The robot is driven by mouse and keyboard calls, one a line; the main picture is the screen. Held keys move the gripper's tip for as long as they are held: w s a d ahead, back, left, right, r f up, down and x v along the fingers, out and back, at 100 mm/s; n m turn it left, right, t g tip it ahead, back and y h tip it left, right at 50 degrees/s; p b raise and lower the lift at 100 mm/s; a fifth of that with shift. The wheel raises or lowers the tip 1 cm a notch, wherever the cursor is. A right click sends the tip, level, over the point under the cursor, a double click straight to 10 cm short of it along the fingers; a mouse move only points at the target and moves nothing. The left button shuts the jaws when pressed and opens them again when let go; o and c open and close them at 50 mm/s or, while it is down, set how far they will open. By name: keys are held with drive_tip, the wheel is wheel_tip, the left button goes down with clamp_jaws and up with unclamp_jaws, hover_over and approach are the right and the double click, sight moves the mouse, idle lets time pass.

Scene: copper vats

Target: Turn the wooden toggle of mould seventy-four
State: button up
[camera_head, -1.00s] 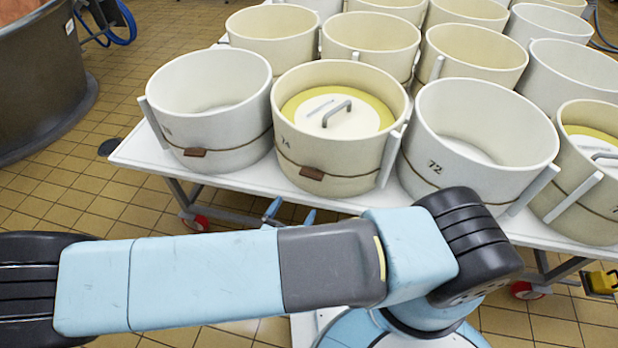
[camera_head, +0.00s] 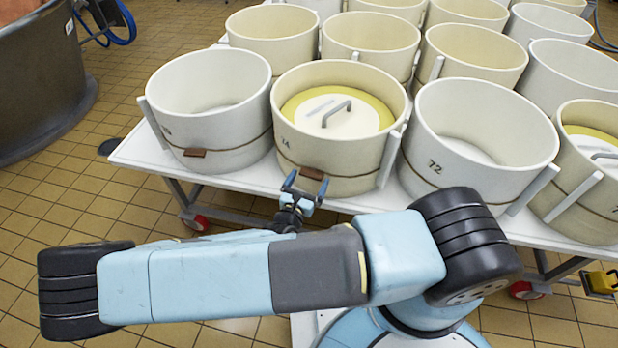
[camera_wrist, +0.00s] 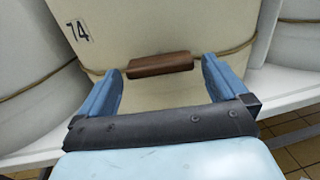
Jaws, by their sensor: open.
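Mould seventy-four (camera_head: 345,160) is a cream round tub marked 74, with a yellow-edged lid and grey handle inside. It also fills the middle of the wrist view (camera_wrist: 190,25). Its brown wooden toggle (camera_head: 312,173) sits on a cord low on the front wall; the toggle lies slightly tilted across the wrist view (camera_wrist: 161,64). My gripper (camera_head: 306,182) is open just in front of the toggle. In the wrist view its two blue fingers (camera_wrist: 163,82) stand left and right of the toggle's ends, apart from it. Nothing is held.
A white mould (camera_head: 215,120) with its own toggle stands close on the left, and mould seventy-two (camera_head: 485,165) on the right. The white table's edge (camera_head: 150,150) runs below my gripper's height. More moulds stand behind. Tiled floor is open at left.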

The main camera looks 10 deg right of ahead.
drive_tip(key=shift+x, duration=0.9)
drive_tip(key=c, duration=0.9)
